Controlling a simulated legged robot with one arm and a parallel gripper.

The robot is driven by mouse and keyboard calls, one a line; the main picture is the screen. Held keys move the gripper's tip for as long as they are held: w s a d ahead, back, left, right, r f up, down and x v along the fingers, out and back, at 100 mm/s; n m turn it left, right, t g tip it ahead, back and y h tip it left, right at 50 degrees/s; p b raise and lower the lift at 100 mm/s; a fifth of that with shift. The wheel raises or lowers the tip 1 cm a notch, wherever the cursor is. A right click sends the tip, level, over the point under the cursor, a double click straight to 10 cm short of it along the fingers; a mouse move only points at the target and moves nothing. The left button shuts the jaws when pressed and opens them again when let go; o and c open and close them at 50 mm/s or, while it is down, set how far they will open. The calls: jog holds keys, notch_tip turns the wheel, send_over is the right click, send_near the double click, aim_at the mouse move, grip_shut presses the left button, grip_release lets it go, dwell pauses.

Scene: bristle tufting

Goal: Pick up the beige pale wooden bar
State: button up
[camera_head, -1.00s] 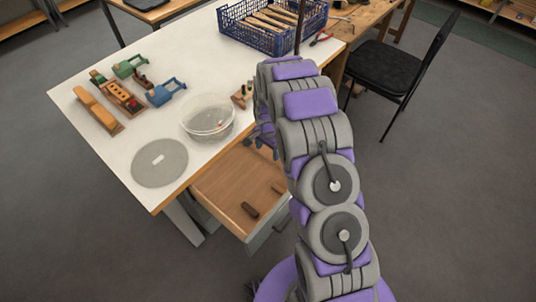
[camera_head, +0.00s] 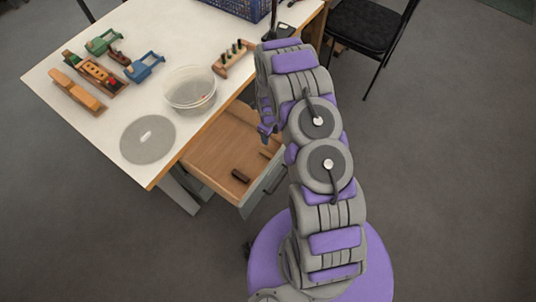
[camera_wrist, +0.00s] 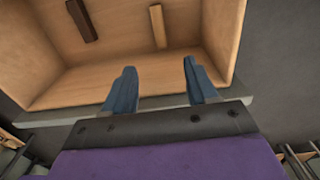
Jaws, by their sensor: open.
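The pale wooden bar (camera_wrist: 157,27) lies on the floor of the open wooden drawer (camera_wrist: 190,66). In the head view its light end (camera_head: 265,154) shows beside my arm; the rest is hard to make out. My gripper (camera_wrist: 159,68) is open and empty, with two blue fingers apart. In the wrist view the bar lies beyond the fingertips, roughly in line with the gap between them. In the head view the gripper (camera_head: 267,133) hangs over the drawer's right part, partly hidden by my arm.
A dark brown bar (camera_wrist: 82,20) lies left of the pale bar in the drawer, also seen in the head view (camera_head: 240,176). Drawer walls surround both. The white table (camera_head: 100,135) holds a clear bowl (camera_head: 190,90), a grey disc (camera_head: 148,139) and a peg rack (camera_head: 233,58).

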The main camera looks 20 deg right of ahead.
aim_at(269, 154)
notch_tip(269, 154, down, 17)
jog(key=shift+a+f+b, duration=0.1)
jog(key=shift+f+b, duration=0.05)
jog(key=shift+b, duration=1.05)
jog(key=shift+c, duration=0.4)
grip_shut()
